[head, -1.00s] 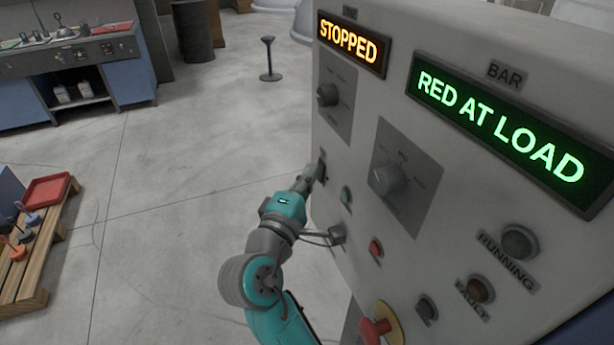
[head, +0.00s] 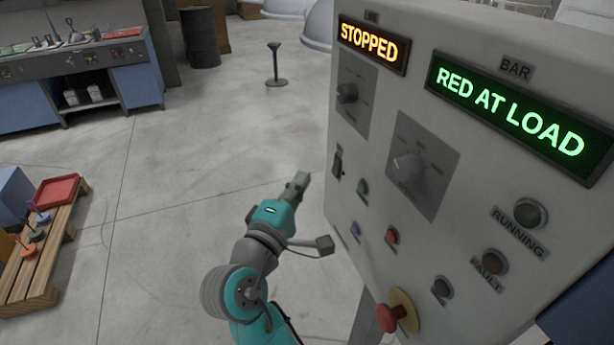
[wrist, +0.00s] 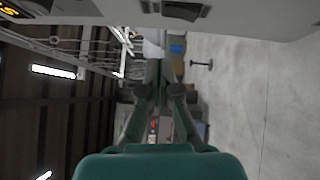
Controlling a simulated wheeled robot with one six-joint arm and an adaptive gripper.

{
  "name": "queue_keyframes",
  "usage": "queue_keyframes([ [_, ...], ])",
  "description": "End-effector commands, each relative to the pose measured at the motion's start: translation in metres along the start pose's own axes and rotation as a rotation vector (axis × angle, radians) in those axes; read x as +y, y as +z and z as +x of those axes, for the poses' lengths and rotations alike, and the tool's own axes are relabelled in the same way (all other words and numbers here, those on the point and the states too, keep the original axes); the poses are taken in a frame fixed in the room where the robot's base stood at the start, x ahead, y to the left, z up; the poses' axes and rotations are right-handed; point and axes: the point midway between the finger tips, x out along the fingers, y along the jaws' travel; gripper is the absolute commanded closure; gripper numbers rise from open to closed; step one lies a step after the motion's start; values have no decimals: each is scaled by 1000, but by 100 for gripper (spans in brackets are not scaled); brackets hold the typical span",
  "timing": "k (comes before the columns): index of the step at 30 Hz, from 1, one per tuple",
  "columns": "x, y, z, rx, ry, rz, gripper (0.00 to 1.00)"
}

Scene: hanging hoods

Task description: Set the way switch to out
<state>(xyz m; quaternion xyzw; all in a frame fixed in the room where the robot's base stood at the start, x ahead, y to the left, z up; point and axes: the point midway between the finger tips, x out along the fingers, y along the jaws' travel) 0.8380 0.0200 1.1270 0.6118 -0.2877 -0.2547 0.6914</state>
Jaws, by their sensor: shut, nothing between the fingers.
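A small dark rocker switch (head: 337,163) sits low on the left part of the grey control panel (head: 432,235), under a small label too small to read. I cannot tell for certain that it is the way switch, nor which way it is set. A dark switch (wrist: 185,11) on the panel also shows at the top edge of the wrist view. My gripper (head: 300,180) is shut and empty, in the air left of the panel and apart from it. Its closed fingers show in the wrist view (wrist: 159,72).
The panel bears two rotary knobs (head: 347,93) (head: 407,167), several buttons and a red mushroom button (head: 390,317). Its displays read STOPPED (head: 369,43) and RED AT LOAD (head: 510,115). A wooden pallet (head: 45,270) with a red tray (head: 56,191) stands left. Floor between is clear.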

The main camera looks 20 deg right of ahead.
Motion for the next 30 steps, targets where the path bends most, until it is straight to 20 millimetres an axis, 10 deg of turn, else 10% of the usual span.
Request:
queue_keyframes([
  [12, 9, 0, -56, 1, -1, -1, 100],
  [30, 10, 1, -61, 0, -1, 0, 100],
])
